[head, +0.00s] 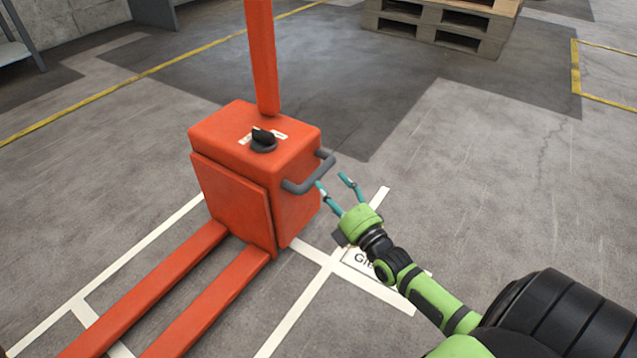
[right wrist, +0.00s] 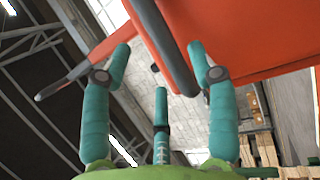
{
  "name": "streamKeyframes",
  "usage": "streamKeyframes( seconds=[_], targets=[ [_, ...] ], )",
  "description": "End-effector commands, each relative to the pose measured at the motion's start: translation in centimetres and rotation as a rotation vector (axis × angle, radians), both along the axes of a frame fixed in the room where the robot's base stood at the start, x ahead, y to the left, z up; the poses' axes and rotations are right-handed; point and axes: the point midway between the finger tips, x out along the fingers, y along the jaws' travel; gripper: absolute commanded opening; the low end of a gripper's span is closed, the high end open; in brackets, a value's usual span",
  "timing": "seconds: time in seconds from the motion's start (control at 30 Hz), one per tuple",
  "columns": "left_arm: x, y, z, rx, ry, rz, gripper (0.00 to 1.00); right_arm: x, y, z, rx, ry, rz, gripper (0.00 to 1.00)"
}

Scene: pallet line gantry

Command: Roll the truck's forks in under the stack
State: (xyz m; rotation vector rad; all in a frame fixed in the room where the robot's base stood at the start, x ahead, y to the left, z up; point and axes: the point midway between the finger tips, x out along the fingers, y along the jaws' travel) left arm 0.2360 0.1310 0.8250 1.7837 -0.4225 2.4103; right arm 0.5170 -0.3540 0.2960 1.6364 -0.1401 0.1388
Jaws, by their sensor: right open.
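The orange pallet truck (head: 250,170) stands left of centre in the head view. Its two forks (head: 215,305) point to the lower left, away from the wooden pallet stack (head: 432,36), which is cut off by the top edge. A grey handle (head: 308,182) sticks out of the truck's right side. My right gripper (head: 335,185) is open and empty, with its fingertips close to the handle. In the right wrist view the grey handle bar (right wrist: 163,48) runs between the open fingers. I cannot tell whether they touch it. My left gripper is not in view.
A black knob (head: 263,141) sits on the truck's top, in front of an upright orange post (head: 262,60). White floor lines and a partly hidden floor label (head: 362,262) lie around the truck. Yellow lines mark the floor further off. The floor between truck and stack looks clear.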

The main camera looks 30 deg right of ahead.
Motion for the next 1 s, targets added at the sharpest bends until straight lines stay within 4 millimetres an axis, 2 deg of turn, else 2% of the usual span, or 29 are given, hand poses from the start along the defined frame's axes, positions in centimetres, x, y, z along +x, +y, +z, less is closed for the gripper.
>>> streamKeyframes(
  seconds=[0.2, 0.33, 0.5, 0.73, 0.8, 0.87, 0.9, 1.0],
  targets=[
    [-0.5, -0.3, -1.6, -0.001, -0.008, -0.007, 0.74, 3.5, 0.0, 0.3, 0.002, -0.003, 0.002, 0.59],
    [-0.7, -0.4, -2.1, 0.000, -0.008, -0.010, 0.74, 5.0, 0.0, 0.6, 0.002, -0.001, 0.001, 0.59],
    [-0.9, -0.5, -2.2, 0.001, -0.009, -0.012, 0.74, 5.8, 0.0, 0.9, 0.003, 0.003, 0.002, 0.59],
    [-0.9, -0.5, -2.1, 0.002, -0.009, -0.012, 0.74, 5.9, 0.0, 1.0, 0.003, 0.004, 0.002, 0.59],
    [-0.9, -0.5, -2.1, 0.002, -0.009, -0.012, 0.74, 5.9, 0.0, 1.0, 0.003, 0.004, 0.002, 0.31],
    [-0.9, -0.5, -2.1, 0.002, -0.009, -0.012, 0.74, 5.9, 0.0, 1.0, 0.003, 0.004, 0.002, 0.07],
    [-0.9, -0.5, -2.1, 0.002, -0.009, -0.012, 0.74, 5.9, 0.0, 1.0, 0.004, 0.004, 0.002, 0.00],
    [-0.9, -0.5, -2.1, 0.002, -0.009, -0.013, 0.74, 5.9, 0.0, 1.0, 0.005, 0.004, 0.001, 0.00]
  ],
)
